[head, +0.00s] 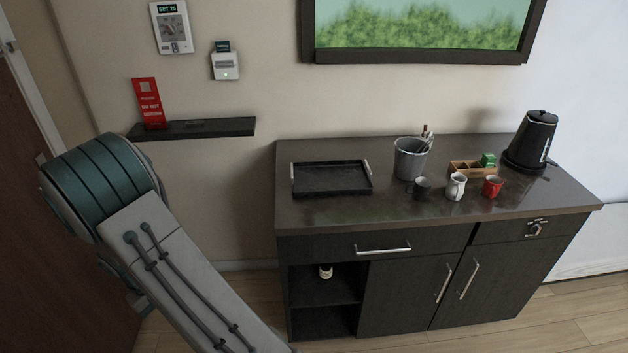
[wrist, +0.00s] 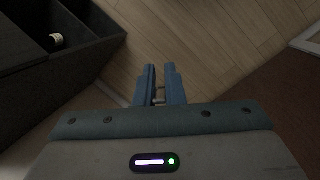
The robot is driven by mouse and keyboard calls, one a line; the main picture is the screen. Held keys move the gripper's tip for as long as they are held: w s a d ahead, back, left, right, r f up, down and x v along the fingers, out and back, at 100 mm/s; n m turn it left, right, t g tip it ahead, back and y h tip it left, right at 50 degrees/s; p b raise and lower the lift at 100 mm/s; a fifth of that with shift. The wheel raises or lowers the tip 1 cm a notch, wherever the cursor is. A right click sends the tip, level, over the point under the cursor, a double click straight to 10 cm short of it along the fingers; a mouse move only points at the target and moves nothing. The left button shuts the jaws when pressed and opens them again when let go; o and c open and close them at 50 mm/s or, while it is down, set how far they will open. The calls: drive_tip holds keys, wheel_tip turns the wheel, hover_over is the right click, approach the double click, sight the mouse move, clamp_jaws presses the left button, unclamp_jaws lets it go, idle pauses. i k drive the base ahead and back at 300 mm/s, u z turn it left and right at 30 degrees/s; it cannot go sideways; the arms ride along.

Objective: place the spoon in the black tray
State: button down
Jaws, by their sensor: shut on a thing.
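The black tray (head: 331,178) lies flat on the left part of the dark counter in the head view, with a light handle at each end. It looks empty. My gripper (wrist: 160,72) shows in the wrist view, over the wooden floor and away from the counter top. Its blue fingers are shut on a small, pale, thin thing (wrist: 159,97), which I take to be the spoon. Most of it is hidden between the fingers, so its shape is unclear. The gripper is out of the head view.
Right of the tray stand a grey bucket (head: 410,160) with thin items, a dark mug (head: 421,189), a white jug (head: 456,187), a red mug (head: 493,187), a wooden box (head: 467,168) and a black kettle (head: 531,141). A wall shelf (head: 193,129) is at left. The counter's front edge is clear.

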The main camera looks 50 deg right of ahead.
sight(335, 186)
drive_tip(key=z, duration=1.45)
